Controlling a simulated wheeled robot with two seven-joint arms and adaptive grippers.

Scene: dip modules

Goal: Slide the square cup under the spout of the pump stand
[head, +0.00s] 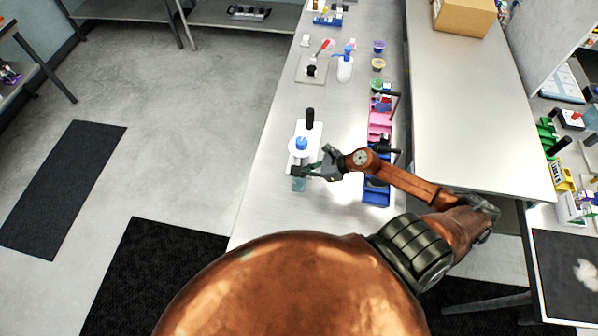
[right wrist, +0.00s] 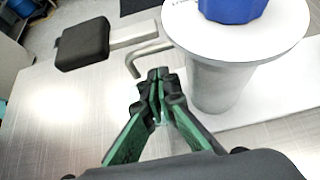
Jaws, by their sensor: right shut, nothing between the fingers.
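The pump stand is a white cylinder with a wide white rim and blue cap (head: 301,143) on a white base, with a black pad (head: 310,114) behind it. In the right wrist view, the stand's white cylinder (right wrist: 215,85) is right of the fingers, and a bent metal spout (right wrist: 143,58) lies just beyond the fingertips. A small translucent teal cup (head: 298,184) stands at the near side of the stand, partly hidden by my right gripper (head: 302,171). My right gripper (right wrist: 157,85) is shut and empty, its green-padded fingers together. My left gripper is not in view.
Blue bins (head: 376,192) and pink bins (head: 379,125) line the table's right side. A white bottle with a blue top (head: 345,66) and a grey plate (head: 312,70) stand farther back. The table left of the stand is clear up to its edge.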

